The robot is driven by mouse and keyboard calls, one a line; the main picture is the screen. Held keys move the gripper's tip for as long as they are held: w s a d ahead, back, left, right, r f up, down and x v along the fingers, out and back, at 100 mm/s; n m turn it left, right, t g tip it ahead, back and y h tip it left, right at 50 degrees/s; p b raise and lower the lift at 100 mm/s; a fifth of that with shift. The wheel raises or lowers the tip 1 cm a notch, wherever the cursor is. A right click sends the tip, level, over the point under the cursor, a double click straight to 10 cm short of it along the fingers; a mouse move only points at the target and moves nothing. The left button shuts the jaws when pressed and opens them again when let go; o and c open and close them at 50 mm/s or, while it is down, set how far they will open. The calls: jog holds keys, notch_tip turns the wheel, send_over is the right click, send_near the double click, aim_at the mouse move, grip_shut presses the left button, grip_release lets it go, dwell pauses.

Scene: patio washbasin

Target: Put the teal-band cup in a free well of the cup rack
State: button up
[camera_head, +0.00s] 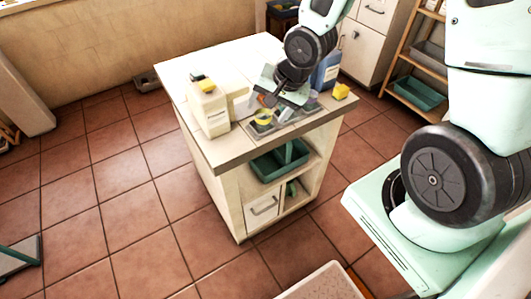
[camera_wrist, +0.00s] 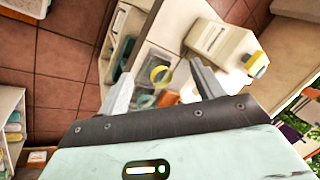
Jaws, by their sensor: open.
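My gripper (camera_head: 275,99) is open above the front part of the counter top; its two fingers also show apart in the wrist view (camera_wrist: 164,84). Between and beyond the fingers are several small cups. A cup with a yellow band (camera_wrist: 160,75) stands farthest, and it also shows in the head view (camera_head: 263,118). A teal-rimmed cup (camera_wrist: 145,101) lies nearer the left finger, partly hidden by my gripper. The grey cup rack (camera_head: 285,129) lies under and in front of my gripper. Which wells are free is too small to tell.
A cream jug with a yellow cap (camera_head: 209,108) stands left of my gripper. A blue container (camera_head: 328,70) and a yellow block (camera_head: 341,91) are to the right. A green caddy (camera_head: 280,160) sits on the shelf below. The counter's far left is clear.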

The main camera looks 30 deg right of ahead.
jog(key=s+a+r+n+g, duration=0.1)
jog(key=s+a+r+n, duration=0.2)
jog(key=s+a+n, duration=0.1)
jog(key=s+a+r+n+g+h, duration=0.1)
jog(key=s+a+r+n, duration=0.3)
jog(key=s+n, duration=0.3)
jog(key=s+a+r+n+g, duration=0.2)
jog(key=s+a+r+n, duration=0.2)
jog(key=s, duration=0.5)
jog(key=shift+s+a+n+h, duration=0.25)
jog(key=shift+a+n, duration=0.2)
jog(key=shift+n, duration=0.25)
